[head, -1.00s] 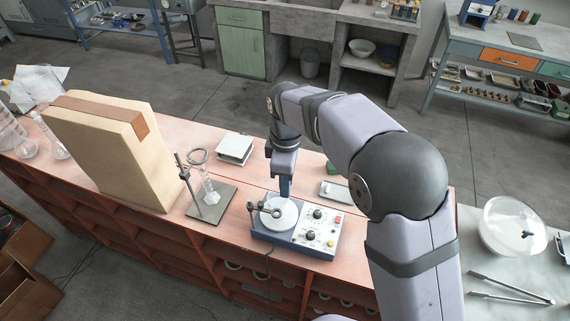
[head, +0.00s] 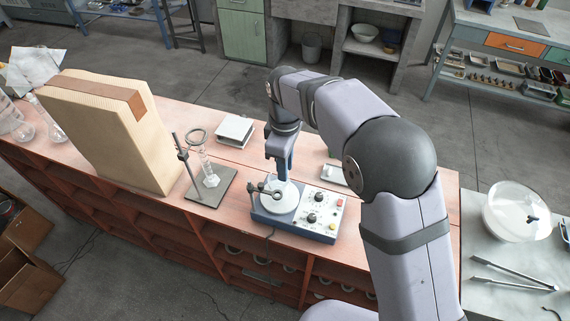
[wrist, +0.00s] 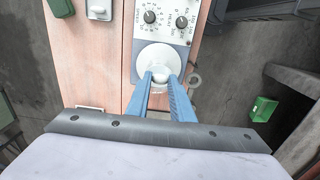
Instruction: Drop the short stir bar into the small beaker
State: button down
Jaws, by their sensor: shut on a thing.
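My gripper (wrist: 162,74) points down over the round white plate (wrist: 150,58) of a stirrer (head: 300,215). Its blue fingers are close together with a small white thing (wrist: 161,71) at their tips. I cannot tell from its shape whether this is the short stir bar. In the head view my gripper (head: 283,176) stands just above the white plate, and its tips hide what is between them.
A stand (head: 184,160) with a ring and a clear glass cylinder (head: 207,168) is left of the stirrer. A tall beige block (head: 100,130) stands farther left.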

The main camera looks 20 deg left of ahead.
jog(key=shift+f+b, duration=0.95)
jog(key=shift+f, duration=0.55)
jog(key=c, duration=1.5)
grip_release()
jog(key=shift+r+b, duration=1.15)
jog(key=shift+r, duration=2.55)
